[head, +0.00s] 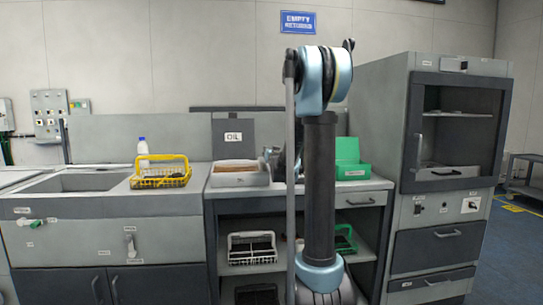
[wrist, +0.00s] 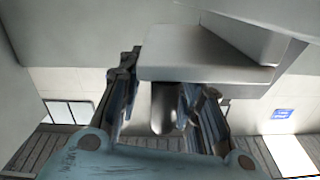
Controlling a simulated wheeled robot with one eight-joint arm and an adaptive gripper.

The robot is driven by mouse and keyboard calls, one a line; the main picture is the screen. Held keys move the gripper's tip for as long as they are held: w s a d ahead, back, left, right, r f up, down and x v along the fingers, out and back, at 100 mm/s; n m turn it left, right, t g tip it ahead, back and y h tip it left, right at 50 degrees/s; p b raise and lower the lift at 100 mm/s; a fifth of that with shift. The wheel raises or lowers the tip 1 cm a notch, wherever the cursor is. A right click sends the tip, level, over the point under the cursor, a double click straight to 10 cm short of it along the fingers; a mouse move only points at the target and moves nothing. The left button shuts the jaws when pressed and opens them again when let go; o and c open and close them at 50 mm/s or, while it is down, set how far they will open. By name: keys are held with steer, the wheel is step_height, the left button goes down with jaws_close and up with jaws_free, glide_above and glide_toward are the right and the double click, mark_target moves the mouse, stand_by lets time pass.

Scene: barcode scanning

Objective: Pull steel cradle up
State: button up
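My gripper (wrist: 160,95) shows in the wrist view with its two dark fingers apart. A shiny rounded steel piece (wrist: 165,110) shows between the fingers, and I cannot tell whether either finger touches it. A pale grey block (wrist: 205,62) lies across the view at the fingertips. In the head view my gripper is mostly hidden behind my arm, near the worktop. A pale grey wire-like basket with a handle (head: 252,248) stands on the shelf under the worktop. I cannot tell which of these grey pieces is the steel cradle.
A yellow basket (head: 160,172) stands by the sink (head: 82,181). A grey tray with brown contents (head: 238,174) and an open green box (head: 350,160) are on the worktop. A green basket (head: 345,238) is on the shelf. A tall grey cabinet (head: 385,105) stands at right.

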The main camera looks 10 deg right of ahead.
jaws_close()
steer(key=shift+r, duration=3.1)
steer(key=shift+o, duration=0.9)
jaws_free()
steer(key=shift+d, duration=0.15)
steer(key=s, duration=1.2)
